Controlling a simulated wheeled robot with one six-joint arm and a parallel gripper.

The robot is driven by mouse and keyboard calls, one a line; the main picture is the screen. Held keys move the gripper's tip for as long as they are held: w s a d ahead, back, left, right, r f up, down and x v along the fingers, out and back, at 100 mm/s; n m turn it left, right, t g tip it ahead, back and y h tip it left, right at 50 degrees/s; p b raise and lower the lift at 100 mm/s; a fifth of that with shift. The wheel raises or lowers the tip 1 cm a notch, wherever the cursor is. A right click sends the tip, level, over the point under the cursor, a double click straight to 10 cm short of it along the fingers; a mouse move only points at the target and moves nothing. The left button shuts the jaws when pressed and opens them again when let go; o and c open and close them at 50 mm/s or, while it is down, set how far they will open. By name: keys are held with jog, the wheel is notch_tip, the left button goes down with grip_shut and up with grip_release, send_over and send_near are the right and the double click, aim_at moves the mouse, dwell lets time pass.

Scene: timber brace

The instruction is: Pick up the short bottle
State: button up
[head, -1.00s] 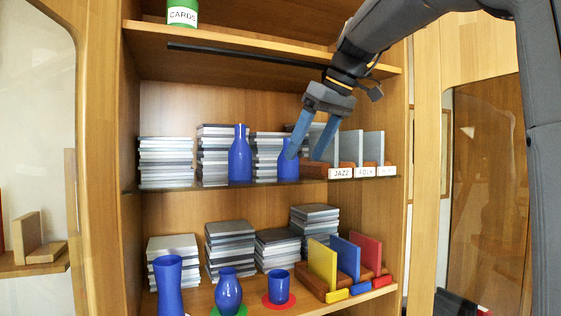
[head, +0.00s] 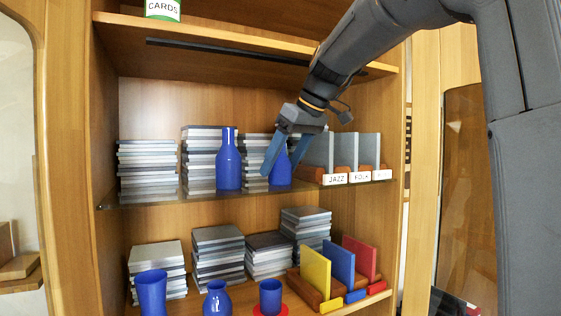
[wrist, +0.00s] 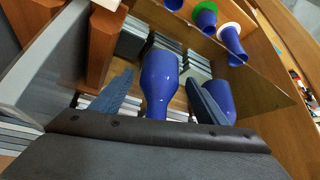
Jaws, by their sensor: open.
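The short bottle (head: 281,171) is blue and stands upright on the middle shelf, right of the taller blue bottle (head: 228,165). My gripper (head: 279,172) is open, its blue fingers pointing down at the short bottle and partly hiding it in the head view. In the wrist view, the short bottle (wrist: 160,82) lies between the two open fingers (wrist: 159,77), with a gap visible on each side near the tips. The taller bottle (wrist: 220,97) shows just beyond the right finger there.
Stacks of grey cases (head: 202,160) stand behind the bottles. Labelled brown dividers (head: 346,172) with grey cases are close on the right. The upper shelf (head: 240,45) is above my gripper. Blue vessels (head: 151,292) and coloured panels (head: 316,270) occupy the lower shelf.

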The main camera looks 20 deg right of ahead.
jog(key=shift+x, duration=0.75)
jog(key=shift+c, duration=0.5)
jog(key=c, duration=1.1)
jog(key=shift+c, duration=0.4)
jog(key=shift+r+p, duration=0.2)
jog(key=shift+p, duration=0.1)
